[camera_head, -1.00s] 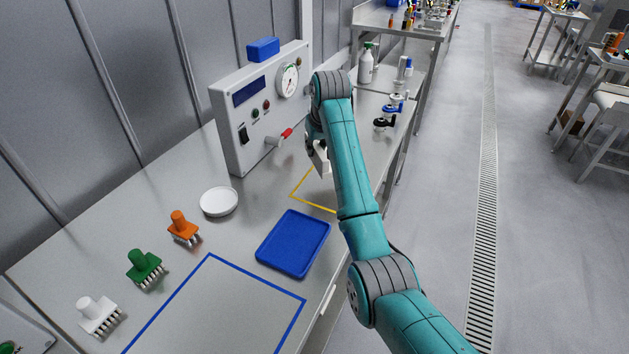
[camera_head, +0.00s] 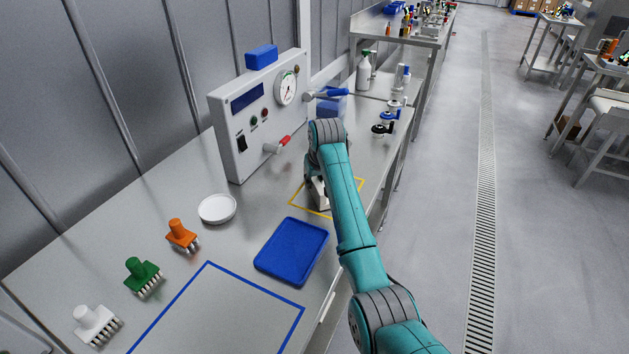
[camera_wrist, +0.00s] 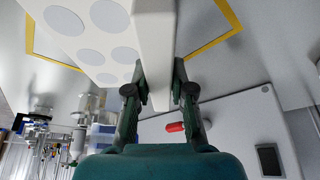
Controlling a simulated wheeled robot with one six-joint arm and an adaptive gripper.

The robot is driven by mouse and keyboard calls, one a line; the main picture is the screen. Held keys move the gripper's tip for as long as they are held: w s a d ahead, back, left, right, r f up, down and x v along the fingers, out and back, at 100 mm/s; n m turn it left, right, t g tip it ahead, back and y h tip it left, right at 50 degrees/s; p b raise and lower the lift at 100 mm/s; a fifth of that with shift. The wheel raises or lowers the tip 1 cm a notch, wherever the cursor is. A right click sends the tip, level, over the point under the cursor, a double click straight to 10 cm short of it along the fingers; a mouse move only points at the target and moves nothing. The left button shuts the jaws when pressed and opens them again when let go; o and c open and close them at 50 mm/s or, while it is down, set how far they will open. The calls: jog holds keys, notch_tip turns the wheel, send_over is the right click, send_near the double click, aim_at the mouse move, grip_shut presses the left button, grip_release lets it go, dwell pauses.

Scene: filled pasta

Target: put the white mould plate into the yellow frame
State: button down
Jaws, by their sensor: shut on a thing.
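My gripper (camera_wrist: 158,90) is shut on the upright rib of the white mould plate (camera_wrist: 92,58), which has several round grey recesses. In the head view the plate (camera_head: 321,198) shows as a small white patch under my wrist, low over the area of the yellow frame (camera_head: 294,202). The yellow frame is an outline on the bench; my arm hides part of it. In the wrist view yellow lines (camera_wrist: 222,38) show on both sides of the plate. I cannot tell whether the plate touches the bench.
A blue tray (camera_head: 262,263) lies nearer, beside a blue outline (camera_head: 168,311). A control box (camera_head: 232,148) with a red-handled lever (camera_head: 277,146) stands behind the frame.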

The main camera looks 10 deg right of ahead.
jog(key=shift+f, duration=0.1)
jog(key=c, duration=1)
grip_release()
jog(key=v, duration=1.1)
jog(key=shift+s+r, duration=0.15)
jog(key=shift+r, duration=0.2)
jog(key=shift+s+r, duration=0.1)
jog(key=shift+r, duration=0.1)
